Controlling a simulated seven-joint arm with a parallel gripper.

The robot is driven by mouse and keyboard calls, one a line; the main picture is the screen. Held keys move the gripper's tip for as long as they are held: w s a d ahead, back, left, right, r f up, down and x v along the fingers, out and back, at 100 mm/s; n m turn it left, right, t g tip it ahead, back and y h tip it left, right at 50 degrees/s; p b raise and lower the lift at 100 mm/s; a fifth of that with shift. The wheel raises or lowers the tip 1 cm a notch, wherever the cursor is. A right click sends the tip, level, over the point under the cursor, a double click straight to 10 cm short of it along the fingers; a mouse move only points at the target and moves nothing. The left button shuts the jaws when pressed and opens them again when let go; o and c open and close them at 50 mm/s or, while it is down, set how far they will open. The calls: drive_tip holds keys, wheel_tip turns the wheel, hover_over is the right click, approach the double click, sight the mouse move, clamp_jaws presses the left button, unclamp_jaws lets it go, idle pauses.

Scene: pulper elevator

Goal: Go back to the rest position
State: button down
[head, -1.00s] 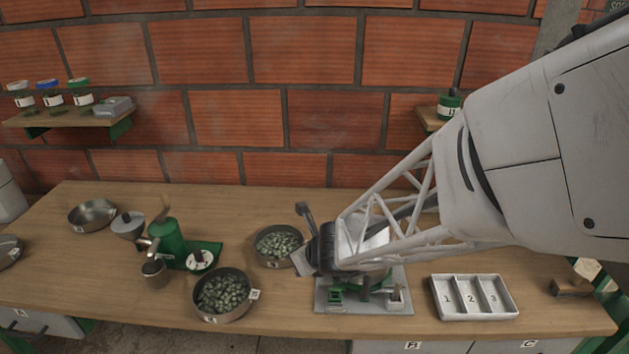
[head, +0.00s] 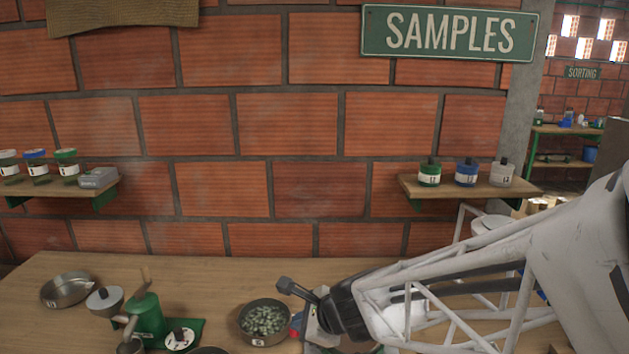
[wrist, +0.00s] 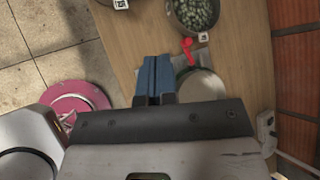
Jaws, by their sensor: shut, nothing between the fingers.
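My gripper (wrist: 155,62) shows in the wrist view with its blue fingers together and nothing between them. It is above the wooden bench, near the bench's edge in that picture. In the head view my arm comes in from the right, low over the bench, and its wrist is just right of a pan of green beans (head: 265,318). The fingers are mostly hidden or cut off there. The same pan is at the top of the wrist view (wrist: 193,13), beyond the fingertips and apart from them.
A red part (wrist: 188,48) and a pale round item (wrist: 201,86) lie close to the fingers. A green pulper (head: 146,318) and an empty pan (head: 68,289) stand left. Shelves with jars (head: 466,172) are on the brick wall. A pink round object (wrist: 78,95) is below the bench.

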drive_tip(key=s+d+r+n+g+h, duration=0.1)
drive_tip(key=s+d+r+n+h, duration=0.3)
drive_tip(key=s+d+n, duration=0.4)
drive_tip(key=s+d+r+n+g+h, duration=0.1)
drive_tip(key=s+d+r+n+h, duration=0.3)
drive_tip(key=s+d+n, duration=0.5)
drive_tip(key=d+r, duration=0.1)
drive_tip(key=d, duration=0.3)
drive_tip(key=shift+n+g, duration=0.4)
